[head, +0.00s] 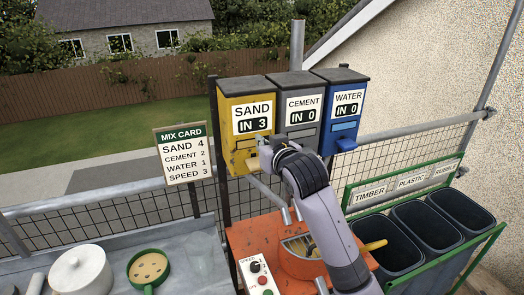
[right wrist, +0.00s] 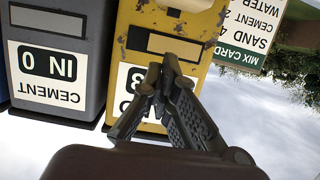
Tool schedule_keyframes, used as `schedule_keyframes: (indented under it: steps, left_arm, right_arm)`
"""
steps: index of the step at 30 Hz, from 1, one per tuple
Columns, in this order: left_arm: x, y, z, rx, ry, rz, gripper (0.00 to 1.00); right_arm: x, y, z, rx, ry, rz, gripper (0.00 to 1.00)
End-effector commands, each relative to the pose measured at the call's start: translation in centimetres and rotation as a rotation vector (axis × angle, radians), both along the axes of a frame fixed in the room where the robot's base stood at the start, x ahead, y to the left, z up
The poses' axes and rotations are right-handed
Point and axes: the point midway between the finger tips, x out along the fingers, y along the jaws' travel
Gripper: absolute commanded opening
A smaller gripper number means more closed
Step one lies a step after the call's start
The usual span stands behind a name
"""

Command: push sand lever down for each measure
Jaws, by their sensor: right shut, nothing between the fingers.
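The yellow sand dispenser (head: 233,107) reads "IN 3" on its front. My right gripper (head: 265,150) is at the lower front of it, with fingers closed together and empty. In the right wrist view, which is upside down, the fingertips (right wrist: 160,68) overlap the sand label on the yellow dispenser (right wrist: 202,75). The sand lever is not clearly visible; a yellow piece at the top edge of the wrist view may be part of it. I cannot tell whether the fingers touch it. My left gripper is not in view.
The grey cement dispenser (head: 291,89) and blue water dispenser (head: 352,88) both read "IN 0". The mix card (head: 182,154) lists sand 4, cement 2, water 1, speed 3. An orange mixer (head: 300,265) stands below. Bins (head: 455,215) stand right; a white pot (head: 80,272) sits left.

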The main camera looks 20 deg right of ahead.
Motion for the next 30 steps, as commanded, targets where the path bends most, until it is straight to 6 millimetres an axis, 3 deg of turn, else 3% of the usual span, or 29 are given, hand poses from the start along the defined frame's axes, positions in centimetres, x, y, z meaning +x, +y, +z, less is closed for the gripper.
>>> schedule_keyframes:
  steps: [2, 6, 12, 23, 30]
  left_arm:
    - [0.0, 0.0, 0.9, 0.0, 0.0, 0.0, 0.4]
    - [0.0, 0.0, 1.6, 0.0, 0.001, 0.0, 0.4]
    - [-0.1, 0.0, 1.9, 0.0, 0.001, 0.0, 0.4]
    - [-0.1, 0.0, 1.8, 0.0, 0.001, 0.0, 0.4]
    - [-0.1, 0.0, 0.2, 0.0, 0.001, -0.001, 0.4]
  right_arm:
    - [1.1, 0.0, -0.5, 0.0, 0.006, -0.001, 0.0]
    - [0.8, 0.0, -2.7, 0.001, 0.003, 0.0, 0.0]
    - [0.8, 0.0, -4.1, 0.0, 0.0, -0.001, 0.0]
    - [0.8, 0.0, -4.3, 0.0, -0.001, -0.001, 0.0]
    - [0.8, 0.0, -7.7, 0.001, 0.004, 0.0, 0.0]
